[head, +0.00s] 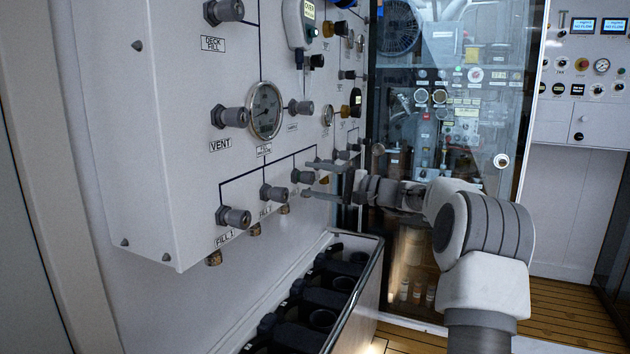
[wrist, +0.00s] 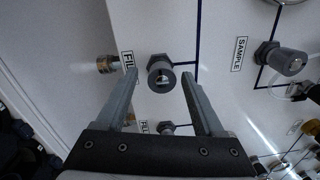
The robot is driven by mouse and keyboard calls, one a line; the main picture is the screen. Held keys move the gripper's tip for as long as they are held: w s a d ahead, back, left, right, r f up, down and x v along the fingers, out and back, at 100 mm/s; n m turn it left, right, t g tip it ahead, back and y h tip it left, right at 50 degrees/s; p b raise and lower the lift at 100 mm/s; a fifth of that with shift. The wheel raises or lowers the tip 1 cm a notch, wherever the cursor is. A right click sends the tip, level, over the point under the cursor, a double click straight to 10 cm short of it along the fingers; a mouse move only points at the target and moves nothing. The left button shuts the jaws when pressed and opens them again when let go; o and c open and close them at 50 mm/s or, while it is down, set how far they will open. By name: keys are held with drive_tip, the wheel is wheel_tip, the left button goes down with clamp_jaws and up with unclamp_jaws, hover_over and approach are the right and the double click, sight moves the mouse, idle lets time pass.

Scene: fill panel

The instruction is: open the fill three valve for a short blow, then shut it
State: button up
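The row of grey fill valve knobs runs along the lower panel. The fill 1 knob (head: 235,217) is nearest, then a second knob (head: 274,193), then the third (head: 302,176), which by its place is fill three. My gripper (head: 309,178) is open and empty, its fingertips close to the third knob, one above and one below. In the wrist view this knob (wrist: 161,74) lies between the open fingertips (wrist: 158,76), with a gap on each side. Its label (wrist: 127,63) reads "FILL"; the left finger hides the number. I cannot tell the valve's setting.
Another fill knob (wrist: 167,128) is close below in the wrist view. The sample knob (wrist: 288,61) is at the right. A pressure gauge (head: 265,110) and the vent knob (head: 231,117) sit higher. A rack (head: 352,310) of dark cylinders stands below the panel.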

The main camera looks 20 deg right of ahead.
drive_tip(key=shift+s+d+r, duration=0.1)
drive_tip(key=shift+s+d, duration=0.2)
drive_tip(key=shift+d, duration=0.1)
drive_tip(key=p+v, duration=0.3)
drive_tip(key=v, duration=1.3)
drive_tip(key=shift+s+p, duration=0.2)
drive_tip(key=shift+p, duration=0.1)
idle(1.4)
